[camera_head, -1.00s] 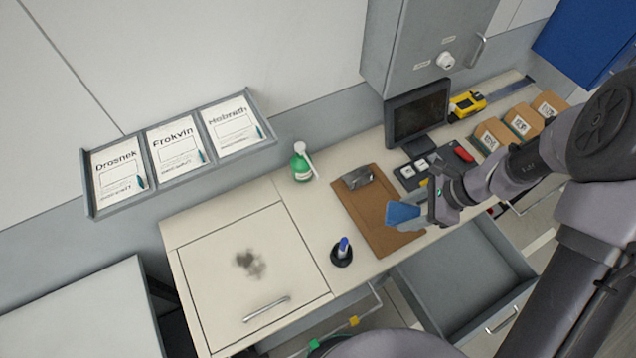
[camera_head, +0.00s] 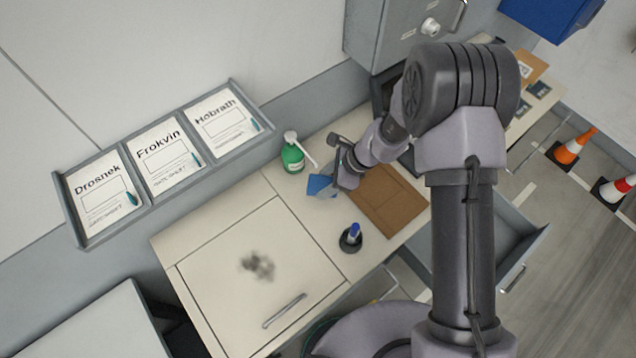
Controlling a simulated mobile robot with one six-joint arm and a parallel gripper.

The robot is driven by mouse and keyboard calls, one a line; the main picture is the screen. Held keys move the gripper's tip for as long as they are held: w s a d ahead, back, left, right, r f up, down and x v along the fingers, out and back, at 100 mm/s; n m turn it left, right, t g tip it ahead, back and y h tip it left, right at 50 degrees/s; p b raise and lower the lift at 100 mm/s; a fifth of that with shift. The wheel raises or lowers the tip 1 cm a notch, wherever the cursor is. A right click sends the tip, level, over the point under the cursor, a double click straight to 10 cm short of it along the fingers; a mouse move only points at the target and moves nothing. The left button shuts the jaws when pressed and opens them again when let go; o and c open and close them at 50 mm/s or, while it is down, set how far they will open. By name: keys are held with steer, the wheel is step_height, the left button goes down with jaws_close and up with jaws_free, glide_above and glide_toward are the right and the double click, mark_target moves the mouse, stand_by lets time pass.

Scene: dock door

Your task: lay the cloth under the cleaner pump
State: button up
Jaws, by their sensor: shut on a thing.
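The cleaner pump (camera_head: 292,157) is a green bottle with a white pump top. It stands upright at the back of the desk, near the wall. The blue cloth (camera_head: 321,186) is held by my gripper (camera_head: 335,178), to the right of and in front of the bottle. The cloth shows as a small folded blue piece at or just above the desk top; I cannot tell whether it touches the desk. A gap of bare desk shows between cloth and bottle. My arm hides part of the gripper's fingers.
A brown clipboard (camera_head: 388,203) lies right of the cloth. A dark smudge (camera_head: 257,266) marks the pale hatch with a handle (camera_head: 284,311). A tray of paper forms (camera_head: 163,160) is on the wall. An open drawer (camera_head: 508,238) juts out at right.

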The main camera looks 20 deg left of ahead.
mark_target(324, 181)
steer(key=shift+a+f, duration=0.2)
steer(key=shift+a, duration=0.9)
step_height(324, 181, down, 3)
steer(key=shift+d+r, duration=0.1)
steer(key=shift+w+f, duration=0.1)
steer(key=shift+f, duration=0.2)
steer(key=shift+f, duration=0.1)
steer(key=o, duration=1.3)
steer(key=shift+o, duration=0.2)
